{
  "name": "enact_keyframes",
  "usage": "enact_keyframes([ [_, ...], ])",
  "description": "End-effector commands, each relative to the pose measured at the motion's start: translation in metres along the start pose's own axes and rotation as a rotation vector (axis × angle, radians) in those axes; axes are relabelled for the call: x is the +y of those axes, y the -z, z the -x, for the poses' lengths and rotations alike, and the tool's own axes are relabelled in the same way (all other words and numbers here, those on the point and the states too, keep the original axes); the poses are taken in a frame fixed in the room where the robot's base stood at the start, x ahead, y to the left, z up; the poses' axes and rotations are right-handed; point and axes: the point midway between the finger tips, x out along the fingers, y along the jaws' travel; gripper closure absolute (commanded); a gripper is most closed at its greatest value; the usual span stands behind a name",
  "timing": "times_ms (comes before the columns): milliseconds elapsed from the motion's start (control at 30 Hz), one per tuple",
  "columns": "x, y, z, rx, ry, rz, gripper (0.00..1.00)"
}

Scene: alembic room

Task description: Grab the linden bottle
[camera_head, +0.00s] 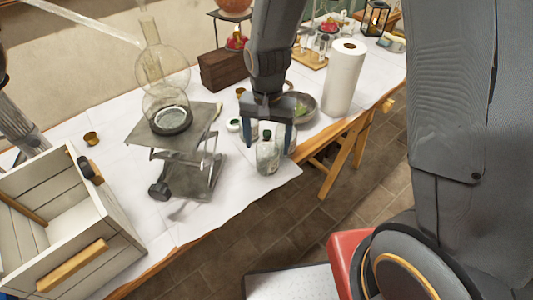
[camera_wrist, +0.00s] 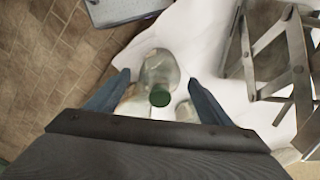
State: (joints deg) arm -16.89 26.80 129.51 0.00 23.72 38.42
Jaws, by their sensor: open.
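A clear glass bottle with a green cap (camera_head: 267,152) stands upright near the front edge of the white-covered table (camera_head: 225,212). No label reading linden can be made out. My gripper (camera_head: 269,146) is open above and around the top of this bottle, pointing down. In the wrist view, the bottle (camera_wrist: 159,72) lies between the two blue fingers of my gripper (camera_wrist: 158,88), its green cap facing the camera. The fingers look apart from the glass. Another pale glass item shows partly beside it in the wrist view, cut off by the gripper.
A metal lab jack (camera_head: 185,160) with a round glass flask (camera_head: 163,70) stands just left of the bottle. A grey bowl (camera_head: 300,106), a paper towel roll (camera_head: 345,78) and a wooden box (camera_head: 222,70) are behind. A white crate (camera_head: 75,225) is at the left.

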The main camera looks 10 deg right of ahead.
Motion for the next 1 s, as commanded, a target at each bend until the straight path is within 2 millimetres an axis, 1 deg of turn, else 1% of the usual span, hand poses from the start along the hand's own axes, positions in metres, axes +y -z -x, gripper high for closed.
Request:
enact_keyframes([
  [267, 0.001, -0.007, -0.028, -0.003, -0.002, 0.003, 0.26],
  [400, 0.0, -0.007, -0.043, -0.002, -0.002, 0.004, 0.26],
  [533, -0.001, -0.006, -0.05, 0.0, 0.0, 0.005, 0.26],
  [767, -0.001, -0.006, -0.051, 0.001, 0.001, 0.005, 0.26],
  [800, -0.001, -0.006, -0.05, 0.001, 0.001, 0.005, 0.29],
  [867, -0.001, -0.006, -0.05, 0.001, 0.001, 0.005, 0.4],
  [1000, -0.001, -0.006, -0.05, 0.001, 0.0, 0.005, 0.63],
])
